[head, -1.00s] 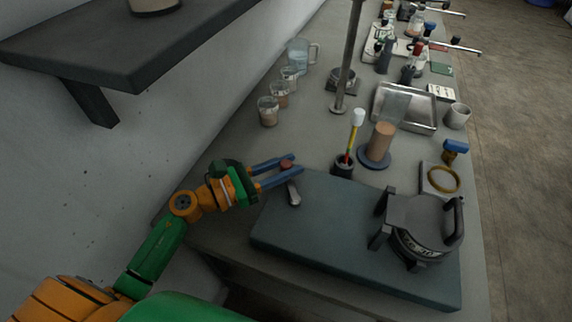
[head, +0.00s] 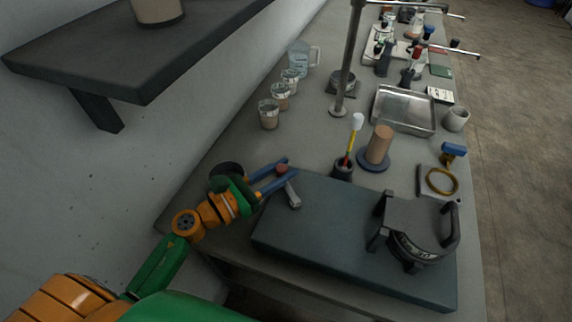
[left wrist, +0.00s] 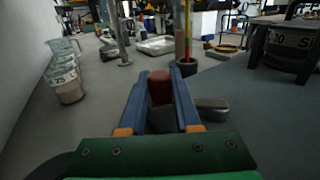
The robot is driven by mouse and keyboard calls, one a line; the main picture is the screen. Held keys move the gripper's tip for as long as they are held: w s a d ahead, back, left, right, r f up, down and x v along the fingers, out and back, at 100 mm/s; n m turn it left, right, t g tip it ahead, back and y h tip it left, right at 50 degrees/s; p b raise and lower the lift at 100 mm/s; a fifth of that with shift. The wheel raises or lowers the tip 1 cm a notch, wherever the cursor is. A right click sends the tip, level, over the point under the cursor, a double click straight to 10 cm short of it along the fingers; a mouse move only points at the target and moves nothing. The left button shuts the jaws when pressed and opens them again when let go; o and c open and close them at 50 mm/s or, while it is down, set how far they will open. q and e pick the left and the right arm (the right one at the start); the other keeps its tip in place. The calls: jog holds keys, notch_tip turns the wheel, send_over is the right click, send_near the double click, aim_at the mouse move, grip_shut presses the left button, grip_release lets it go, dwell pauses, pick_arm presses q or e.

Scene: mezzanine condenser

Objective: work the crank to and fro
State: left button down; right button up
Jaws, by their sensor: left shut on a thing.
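The crank has a grey metal arm (head: 292,194) at the left edge of a dark slate-coloured slab (head: 330,228), and a reddish-brown knob (head: 282,169) at its end. My left gripper (head: 279,172) comes in from the left and is shut on the knob, its blue fingers on either side of it. In the left wrist view the knob (left wrist: 160,88) sits between the two fingers, and the crank arm (left wrist: 212,104) reaches off to the right. My right gripper is not in view.
A dark device with a curved handle (head: 418,228) stands on the slab's right. A cup with a yellow-handled brush (head: 343,168), a copper cylinder (head: 379,145) and a stand pole (head: 349,60) stand behind. Beakers (head: 269,114) line the left wall, below a dark shelf (head: 130,62).

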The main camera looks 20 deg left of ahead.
pick_arm(q)
jog(key=shift+s+a+r+n+t+y, duration=0.1)
jog(key=shift+s+n+t+y, duration=0.15)
jog(key=shift+n+y, duration=0.15)
jog(key=shift+s+a+r+n+t+y, duration=0.1)
jog(key=shift+n+t+y, duration=0.2)
jog(key=shift+y, duration=0.2)
jog(key=shift+s+a+f+n+t+y, duration=0.1)
jog(key=shift+a+n+t+y, duration=0.15)
jog(key=shift+y, duration=0.2)
jog(key=shift+s+f+n+t+y, duration=0.1)
jog(key=shift+n+y, duration=0.25)
jog(key=shift+y, duration=0.1)
jog(key=c, duration=0.6)
grip_release()
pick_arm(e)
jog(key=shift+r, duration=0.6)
